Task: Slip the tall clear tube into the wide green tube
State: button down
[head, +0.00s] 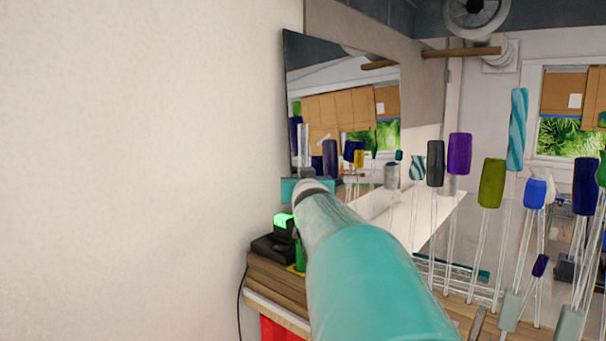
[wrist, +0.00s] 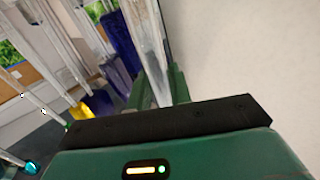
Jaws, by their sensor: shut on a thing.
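My gripper shows in the wrist view (wrist: 162,88) with its two green fingers shut on a tall clear tube (wrist: 150,35). In the head view the clear tube (head: 304,142) stands roughly upright above the teal end of my arm, in front of the mirror-like panel. A green upright piece (head: 300,257), which may be the wide green tube, stands below it on something yellow. My arm hides much of it. The held tube is apart from it; its lower end is hidden.
A black box with a lit green top (head: 284,222) sits on the wooden bench (head: 276,284) beside the green piece. A pale wall (head: 140,170) is close on the left. Several coloured pieces on thin clear rods, such as an olive one (head: 491,183), crowd the right.

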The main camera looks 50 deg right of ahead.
notch_tip(320, 180, down, 6)
jog(key=shift+f, duration=0.2)
dwell(0.7)
jog(key=c, duration=1.2)
grip_release()
jog(key=v, duration=1.4)
jog(key=w+a+f+n+g+y, duration=0.1)
jog(key=a+f+n+y, duration=0.1)
jog(key=a+f+y, duration=0.5)
jog(key=w+a+f+n+g+y, duration=0.15)
jog(key=a+f, duration=0.25)
jog(key=a, duration=0.8)
jog(key=s+a+f+n+g+y, duration=0.1)
jog(key=s+a+f+g, duration=0.1)
jog(key=s+a+f, duration=0.1)
jog(key=s+a+f+n+g+y, duration=0.1)
jog(key=s+a+f+n, duration=0.1)
jog(key=s+a+f, duration=0.1)
jog(key=s+a+f+n+g+y, duration=0.1)
jog(key=s+a+f+g, duration=0.1)
jog(key=s+a, duration=0.3)
jog(key=shift+s+a+f+n+g, duration=0.1)
jog(key=shift+a+f+n+g, duration=0.2)
jog(key=shift+a+f, duration=0.5)
